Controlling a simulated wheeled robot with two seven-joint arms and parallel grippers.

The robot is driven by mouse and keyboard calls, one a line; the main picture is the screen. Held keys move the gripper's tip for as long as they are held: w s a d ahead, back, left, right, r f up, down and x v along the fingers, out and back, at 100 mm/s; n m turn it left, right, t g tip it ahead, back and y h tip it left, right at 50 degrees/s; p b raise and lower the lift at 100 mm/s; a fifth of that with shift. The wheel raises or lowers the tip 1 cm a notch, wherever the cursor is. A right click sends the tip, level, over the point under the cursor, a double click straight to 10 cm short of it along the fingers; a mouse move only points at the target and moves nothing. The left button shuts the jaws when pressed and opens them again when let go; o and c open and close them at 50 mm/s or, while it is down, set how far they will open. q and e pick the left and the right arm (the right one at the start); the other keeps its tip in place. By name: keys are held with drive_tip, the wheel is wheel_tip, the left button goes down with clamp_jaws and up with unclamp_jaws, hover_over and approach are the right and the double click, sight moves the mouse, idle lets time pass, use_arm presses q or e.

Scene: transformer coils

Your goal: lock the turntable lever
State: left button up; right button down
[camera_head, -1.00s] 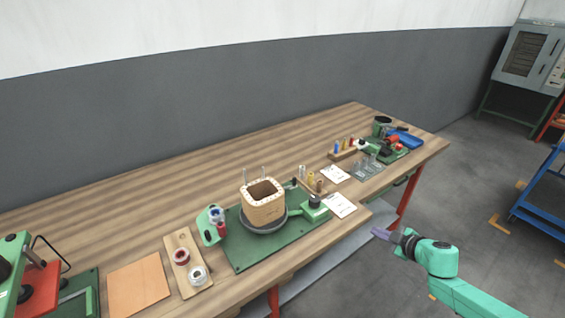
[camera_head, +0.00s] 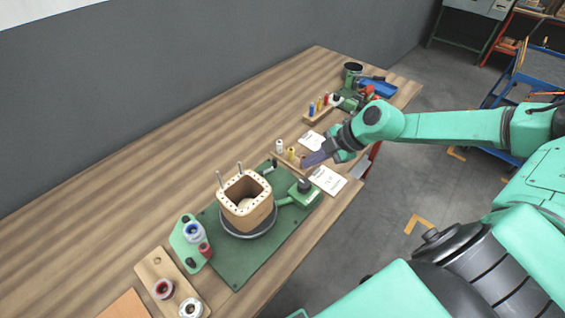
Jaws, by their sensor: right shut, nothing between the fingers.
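The turntable is a dark round disc (camera_head: 236,234) on a green base plate (camera_head: 232,270). A wooden coil former (camera_head: 246,212) with a square opening and two upright pins stands on it. A green block with a black knob (camera_head: 304,186) sits at the turntable's right side. A small dark handle (camera_head: 268,167) stands behind the former; I cannot tell whether it is the locking lever or how it is set. My left gripper is out of view.
Small spools (camera_head: 290,153) on a wooden rack stand close to my right fingers. A white card (camera_head: 328,180) lies beside the block. A green spool holder (camera_head: 186,245) and a wooden board with reels (camera_head: 152,263) are at the left. The table's back left is bare.

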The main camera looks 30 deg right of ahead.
drive_tip(key=b+x, duration=0.2)
drive_tip(key=x, duration=0.2)
drive_tip(key=shift+s+d+f, duration=0.1)
drive_tip(key=shift+d+f, duration=0.05)
drive_tip(key=shift+f, duration=0.05)
drive_tip(key=b+x, duration=0.3)
drive_tip(key=shift+r+b, duration=0.1)
drive_tip(key=shift+b, duration=0.25)
drive_tip(key=w, duration=0.1)
drive_tip(key=w+p, duration=0.1)
drive_tip(key=w, duration=0.1)
drive_tip(key=w+a+f+p, duration=0.1)
drive_tip(key=shift+w+a, duration=0.1)
drive_tip(key=shift+w, duration=0.05)
drive_tip(key=shift+w+f, duration=0.15)
drive_tip(key=shift+w, duration=0.25)
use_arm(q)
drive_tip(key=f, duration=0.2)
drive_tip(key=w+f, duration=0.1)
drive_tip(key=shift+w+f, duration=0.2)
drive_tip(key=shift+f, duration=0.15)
